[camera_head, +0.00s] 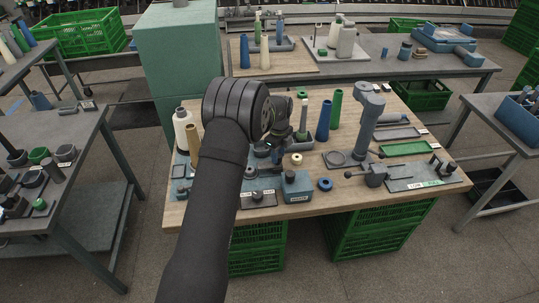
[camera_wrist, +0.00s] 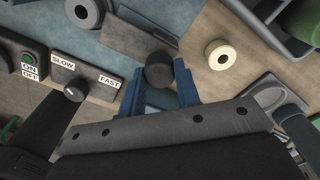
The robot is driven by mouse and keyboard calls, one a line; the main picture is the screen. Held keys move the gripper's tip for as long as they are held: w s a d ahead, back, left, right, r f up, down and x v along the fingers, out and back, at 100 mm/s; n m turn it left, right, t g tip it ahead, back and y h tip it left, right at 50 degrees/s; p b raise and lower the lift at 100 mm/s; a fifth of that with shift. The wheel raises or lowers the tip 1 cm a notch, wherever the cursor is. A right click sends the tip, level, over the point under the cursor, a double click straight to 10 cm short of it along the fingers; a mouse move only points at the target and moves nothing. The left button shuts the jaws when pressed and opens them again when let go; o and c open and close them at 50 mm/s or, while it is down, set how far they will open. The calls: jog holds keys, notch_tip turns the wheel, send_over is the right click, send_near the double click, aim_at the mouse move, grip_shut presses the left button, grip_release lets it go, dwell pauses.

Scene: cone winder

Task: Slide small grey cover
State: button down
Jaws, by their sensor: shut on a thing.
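My gripper (camera_wrist: 158,82) shows in the wrist view with its two blue fingers on either side of a dark round knob (camera_wrist: 159,68). The fingers are shut on the knob. A small grey plate (camera_wrist: 130,32), which looks like the small grey cover, lies on the blue-grey base beside the knob. I cannot tell whether the knob is fixed to it. In the head view my gripper (camera_head: 277,151) is low over the front left part of the wooden table, and my arm hides much of what is beneath it.
A cream ring (camera_wrist: 220,56) lies to the right. A blue box (camera_head: 297,187), blue ring (camera_head: 325,184) and grey post (camera_head: 366,120) stand nearby.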

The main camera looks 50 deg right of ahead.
jog(key=c, duration=1.1)
grip_release()
jog(key=shift+s+d, duration=0.2)
jog(key=shift+s, duration=0.05)
jog(key=shift+o, duration=0.2)
jog(key=shift+w+r, duration=0.1)
jog(key=shift+r, duration=0.05)
notch_tip(320, 180, up, 17)
notch_tip(320, 180, down, 17)
jog(key=shift+a+f, duration=0.1)
jog(key=shift+f, duration=0.05)
jog(key=shift+w+a, duration=0.3)
jog(key=shift+w, duration=0.1)
